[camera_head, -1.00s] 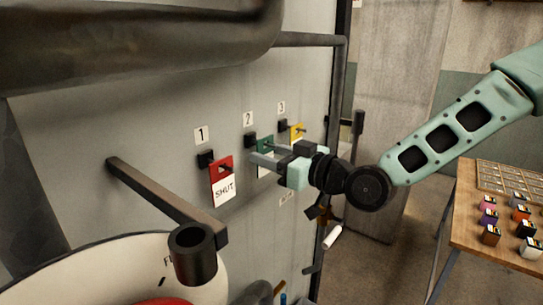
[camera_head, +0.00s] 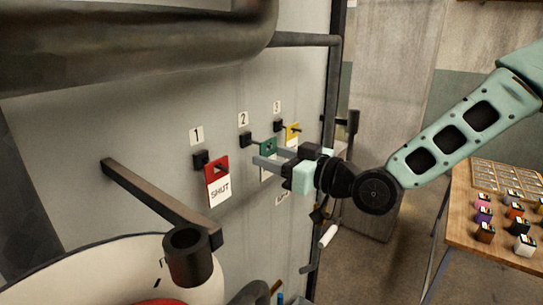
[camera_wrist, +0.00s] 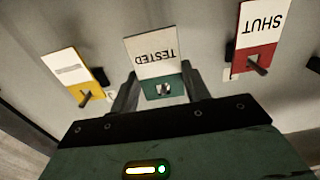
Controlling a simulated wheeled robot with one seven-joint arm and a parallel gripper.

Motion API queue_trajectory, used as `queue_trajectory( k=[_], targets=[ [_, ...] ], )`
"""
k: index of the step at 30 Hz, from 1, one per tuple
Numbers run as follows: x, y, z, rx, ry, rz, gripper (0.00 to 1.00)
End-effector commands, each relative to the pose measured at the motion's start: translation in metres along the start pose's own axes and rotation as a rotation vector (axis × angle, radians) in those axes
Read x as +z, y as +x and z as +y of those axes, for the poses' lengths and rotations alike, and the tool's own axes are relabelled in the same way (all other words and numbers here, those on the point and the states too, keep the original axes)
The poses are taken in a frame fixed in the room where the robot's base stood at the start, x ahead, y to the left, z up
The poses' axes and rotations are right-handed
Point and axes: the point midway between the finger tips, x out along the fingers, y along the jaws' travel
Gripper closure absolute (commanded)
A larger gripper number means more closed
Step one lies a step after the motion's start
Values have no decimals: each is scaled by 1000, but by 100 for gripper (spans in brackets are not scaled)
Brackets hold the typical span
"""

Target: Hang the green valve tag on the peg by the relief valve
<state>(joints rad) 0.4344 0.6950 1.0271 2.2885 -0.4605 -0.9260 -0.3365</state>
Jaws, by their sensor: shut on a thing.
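The green tag (camera_head: 268,147) is at the outer end of the number 2 peg (camera_head: 246,140). Its white lower part reads TESTED, upside down in the wrist view (camera_wrist: 153,58). My gripper (camera_head: 273,157) is shut on the tag, with one finger at each side edge. It also shows in the wrist view (camera_wrist: 162,84). The tag's hole is in view between the fingers, but I cannot tell whether the peg tip is still inside it. The fingers hide part of the tag in the head view. I cannot identify the relief valve.
A red SHUT tag (camera_head: 217,180) hangs on the left peg, and a yellow tag (camera_head: 293,135) on the right peg. A long bar (camera_head: 152,200) and a thick pipe (camera_head: 130,55) stand out from the panel. A wooden table (camera_head: 463,232) with small boxes stands at right.

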Motion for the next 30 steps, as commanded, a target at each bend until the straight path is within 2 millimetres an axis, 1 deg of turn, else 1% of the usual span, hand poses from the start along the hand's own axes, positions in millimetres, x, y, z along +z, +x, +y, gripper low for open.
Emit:
queue_trajectory(
  k=[15,26,30],
  targets=[
    [0,-14,0,1,-1,1,76],
    [0,-16,0,1,-1,0,76],
    [0,-25,1,1,-1,-1,76]
  ],
)
